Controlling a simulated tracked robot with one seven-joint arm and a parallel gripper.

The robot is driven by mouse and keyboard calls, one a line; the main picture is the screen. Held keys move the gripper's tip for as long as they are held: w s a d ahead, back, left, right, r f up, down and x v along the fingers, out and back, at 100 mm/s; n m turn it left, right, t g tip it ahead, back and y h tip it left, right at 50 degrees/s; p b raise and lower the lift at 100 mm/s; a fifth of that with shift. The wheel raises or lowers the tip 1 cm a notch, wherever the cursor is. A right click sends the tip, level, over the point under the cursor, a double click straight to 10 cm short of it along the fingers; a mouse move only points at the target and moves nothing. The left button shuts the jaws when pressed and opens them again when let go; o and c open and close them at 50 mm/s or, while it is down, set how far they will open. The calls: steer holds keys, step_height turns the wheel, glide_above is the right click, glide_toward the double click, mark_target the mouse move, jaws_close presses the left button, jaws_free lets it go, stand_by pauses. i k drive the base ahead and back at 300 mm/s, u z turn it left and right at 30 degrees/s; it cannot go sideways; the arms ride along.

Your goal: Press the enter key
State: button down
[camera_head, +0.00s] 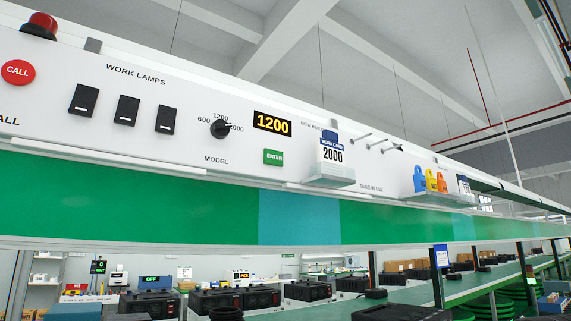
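The enter key (273,157) is a small green button marked ENTER on the white panel (60,120), right of the MODEL label and below the display (272,123). The display reads 1200 in yellow digits. A black rotary knob (220,128) sits left of the display, with 600, 1200 and 2000 marked around it. A work card (332,148) showing 2000 stands in a holder right of the key. Nothing covers the key. My gripper is not in view.
A red CALL button (18,72), a red lamp (41,25) and three black switches (127,110) are on the left of the panel. Hooks (376,143) and coloured padlocks (429,180) are to the right. Below, black boxes (150,303) stand along a green line.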

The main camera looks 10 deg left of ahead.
mark_target(271, 157)
steer(key=z, duration=0.8)
steer(key=k, duration=1.75)
steer(key=u, duration=0.95)
steer(key=i, duration=1)
steer(key=z, duration=0.05)
